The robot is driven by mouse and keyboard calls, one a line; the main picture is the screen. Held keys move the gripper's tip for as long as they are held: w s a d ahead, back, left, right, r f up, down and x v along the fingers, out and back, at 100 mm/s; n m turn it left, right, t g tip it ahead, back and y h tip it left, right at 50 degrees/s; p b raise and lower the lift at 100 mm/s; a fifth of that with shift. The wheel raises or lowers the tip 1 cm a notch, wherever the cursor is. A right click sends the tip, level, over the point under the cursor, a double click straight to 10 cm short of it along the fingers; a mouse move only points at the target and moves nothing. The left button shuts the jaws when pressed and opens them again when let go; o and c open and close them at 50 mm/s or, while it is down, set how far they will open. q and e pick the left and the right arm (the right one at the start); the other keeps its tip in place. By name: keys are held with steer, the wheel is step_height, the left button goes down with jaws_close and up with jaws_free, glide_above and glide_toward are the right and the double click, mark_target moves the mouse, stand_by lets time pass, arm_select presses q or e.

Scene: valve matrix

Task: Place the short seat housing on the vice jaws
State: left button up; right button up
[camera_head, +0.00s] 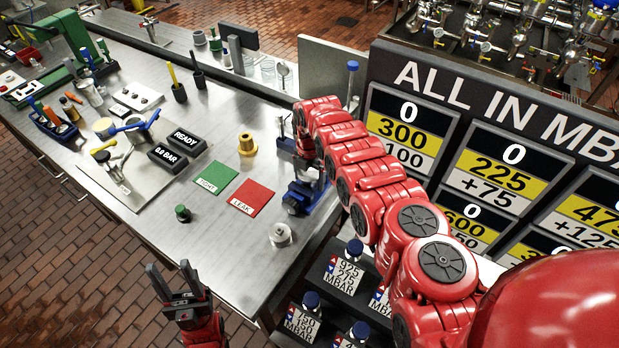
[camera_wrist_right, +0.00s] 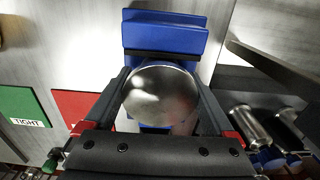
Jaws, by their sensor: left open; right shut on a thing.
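The short seat housing, as I take it, is the round, shiny silver piece (camera_wrist_right: 160,92) between the fingers of my right gripper (camera_wrist_right: 161,84), which is shut on it. Blue vice jaws (camera_wrist_right: 165,38) lie directly around and below it in the right wrist view; I cannot tell whether the housing touches them. In the head view the blue vice (camera_head: 298,198) stands at the bench's right edge, partly covered by my right arm, and the housing is hard to make out there. My left gripper (camera_head: 170,268) is open and empty, off the bench's front edge.
A green TIGHT mat (camera_head: 214,178) and a red LEAK mat (camera_head: 251,198) lie left of the vice. A silver round part (camera_head: 280,234), a brass part (camera_head: 247,145) and a small green part (camera_head: 183,213) stand nearby. A large sign (camera_head: 500,150) rises to the right.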

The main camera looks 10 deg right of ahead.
mark_target(310, 172)
steer(key=o, duration=1.3)
steer(key=shift+r+p, duration=0.2)
steer(key=shift+p, duration=0.15)
steer(key=shift+r, duration=0.15)
step_height(310, 172, up, 10)
steer(key=b, duration=0.3)
steer(key=shift+r+b, duration=0.25)
steer(key=shift+b, duration=0.15)
steer(key=shift+r, duration=0.55)
